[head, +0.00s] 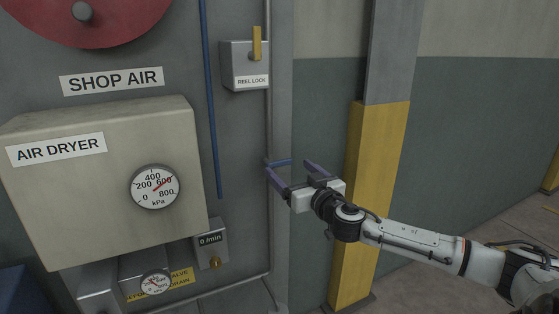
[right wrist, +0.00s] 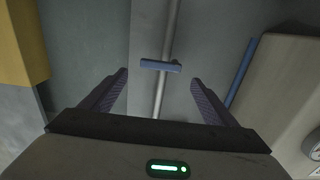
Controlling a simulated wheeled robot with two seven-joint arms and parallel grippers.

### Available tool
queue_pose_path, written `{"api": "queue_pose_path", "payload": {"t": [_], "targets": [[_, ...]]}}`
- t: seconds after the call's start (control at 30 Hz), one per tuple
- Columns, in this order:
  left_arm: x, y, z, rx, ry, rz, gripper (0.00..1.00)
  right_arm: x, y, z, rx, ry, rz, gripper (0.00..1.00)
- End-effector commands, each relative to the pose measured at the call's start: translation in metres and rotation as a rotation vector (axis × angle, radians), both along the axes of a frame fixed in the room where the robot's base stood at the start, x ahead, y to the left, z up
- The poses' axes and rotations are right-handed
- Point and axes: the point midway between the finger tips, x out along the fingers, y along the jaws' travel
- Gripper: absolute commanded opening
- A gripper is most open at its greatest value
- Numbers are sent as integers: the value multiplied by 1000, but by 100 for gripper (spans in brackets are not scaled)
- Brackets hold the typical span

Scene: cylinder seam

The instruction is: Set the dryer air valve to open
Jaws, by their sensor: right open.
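A blue valve handle (head: 282,162) sits on a thin vertical grey pipe (head: 268,110) right of the air dryer box (head: 100,210). In the right wrist view the handle (right wrist: 160,66) lies crosswise to the pipe (right wrist: 159,98). My right gripper (head: 289,168) is open and empty, close to the handle and reaching in from the right. In the right wrist view the handle shows ahead, between the two spread fingers (right wrist: 159,77), with no visible contact. In the head view the fingers partly overlap the handle area. My left gripper is out of view.
A reel lock box (head: 245,70) with a yellow lever is above left of the gripper. A yellow-and-grey post (head: 371,170) stands just right of it. A blue hose (head: 209,100) hangs left of the pipe.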

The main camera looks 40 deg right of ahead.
Motion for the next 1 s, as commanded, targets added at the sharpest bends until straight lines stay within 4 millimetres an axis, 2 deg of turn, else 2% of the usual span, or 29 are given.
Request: {"api": "queue_pose_path", "payload": {"t": [0.5, 0.7, 1.0], "targets": [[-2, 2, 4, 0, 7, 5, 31, 61, -20, 1, 3, -1, -2, 81], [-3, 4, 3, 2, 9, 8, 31, 70, -22, 0, 0, 1, 0, 81], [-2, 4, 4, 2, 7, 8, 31, 72, -22, -1, 1, 2, 0, 81]]}}
